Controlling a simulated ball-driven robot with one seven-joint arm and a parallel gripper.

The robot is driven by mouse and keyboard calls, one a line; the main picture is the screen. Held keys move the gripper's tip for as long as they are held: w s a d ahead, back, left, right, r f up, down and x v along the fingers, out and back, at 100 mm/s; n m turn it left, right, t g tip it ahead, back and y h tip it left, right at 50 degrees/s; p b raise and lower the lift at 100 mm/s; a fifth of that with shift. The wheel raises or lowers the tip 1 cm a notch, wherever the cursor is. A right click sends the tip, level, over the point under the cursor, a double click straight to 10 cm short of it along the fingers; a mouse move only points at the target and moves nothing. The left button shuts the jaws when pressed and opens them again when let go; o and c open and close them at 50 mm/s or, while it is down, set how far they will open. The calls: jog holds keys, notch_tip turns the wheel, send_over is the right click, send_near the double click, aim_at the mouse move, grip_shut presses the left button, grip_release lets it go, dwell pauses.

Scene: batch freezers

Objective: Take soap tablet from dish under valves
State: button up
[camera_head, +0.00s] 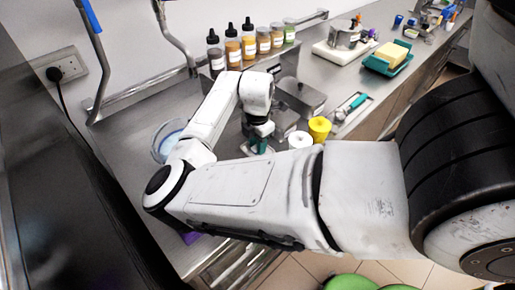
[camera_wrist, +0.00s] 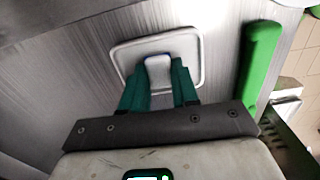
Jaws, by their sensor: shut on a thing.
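My gripper (camera_wrist: 159,88) has two teal fingers, which are closed on the pale soap tablet (camera_wrist: 158,70) with a bluish far edge. The tablet is between the fingertips, over the white, rounded-square dish (camera_wrist: 128,52). I cannot tell whether the tablet still touches the dish. In the head view my gripper (camera_head: 259,142) points down at the counter in the middle, and my arm hides the tablet there.
A green-handled tool (camera_wrist: 262,58) lies right of the dish. White (camera_head: 300,140) and yellow (camera_head: 319,128) round containers stand right of my gripper. A clear bluish bowl (camera_head: 168,140) is left. Several bottles (camera_head: 232,48) line the back. A teal tray (camera_head: 388,62) holds a yellow block.

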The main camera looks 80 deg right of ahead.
grip_shut()
jog(key=shift+r, duration=0.15)
